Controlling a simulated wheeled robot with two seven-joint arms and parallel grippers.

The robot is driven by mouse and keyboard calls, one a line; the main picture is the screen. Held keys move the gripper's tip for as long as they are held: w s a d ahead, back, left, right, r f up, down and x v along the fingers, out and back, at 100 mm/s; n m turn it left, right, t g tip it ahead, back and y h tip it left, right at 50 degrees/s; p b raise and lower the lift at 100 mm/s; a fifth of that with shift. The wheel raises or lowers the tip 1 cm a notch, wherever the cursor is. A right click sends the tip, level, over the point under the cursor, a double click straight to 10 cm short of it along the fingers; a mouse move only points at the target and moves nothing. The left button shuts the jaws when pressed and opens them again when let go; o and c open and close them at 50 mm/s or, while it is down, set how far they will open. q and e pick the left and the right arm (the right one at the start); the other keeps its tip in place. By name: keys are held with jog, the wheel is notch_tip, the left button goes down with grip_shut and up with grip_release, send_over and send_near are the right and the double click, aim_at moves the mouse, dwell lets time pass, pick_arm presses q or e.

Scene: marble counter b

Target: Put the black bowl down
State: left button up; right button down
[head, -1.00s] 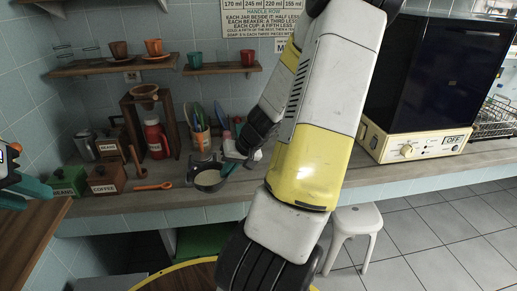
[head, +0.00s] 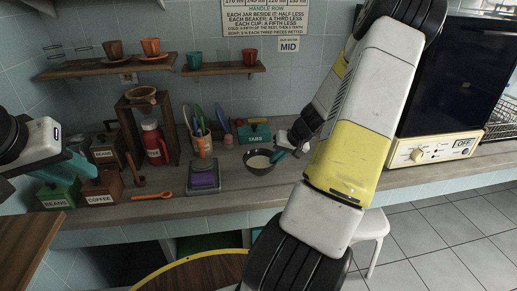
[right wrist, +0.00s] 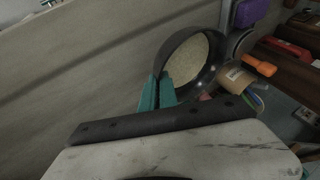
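The black bowl (head: 260,168) with pale contents is at the counter's middle, right of the kitchen scale and in front of the TABS box. I cannot tell whether its base touches the counter. My right gripper (head: 279,156) is at the bowl's right rim. In the right wrist view its teal fingers (right wrist: 157,92) are closed on the rim of the bowl (right wrist: 219,72), one on each side of the wall. My left gripper (head: 72,168) is at the far left, above the BEANS and COFFEE boxes, away from the bowl; its finger gap is unclear.
The scale (head: 204,190) with a purple block (head: 204,179) stands left of the bowl. The TABS box (head: 254,134) and a utensil cup (head: 202,146) are behind. The counter's front strip below the bowl is clear.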

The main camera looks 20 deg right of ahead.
jog(key=w+d, duration=0.2)
jog(key=w, duration=0.1)
jog(key=w+d, duration=0.1)
jog(key=w, duration=0.1)
jog(key=shift+w+f, duration=0.2)
jog(key=shift+f, duration=1.8)
jog(key=shift+f, duration=0.1)
jog(key=c, duration=1.6)
grip_release()
jog(key=shift+s+f, duration=0.1)
jog(key=shift+c, duration=0.2)
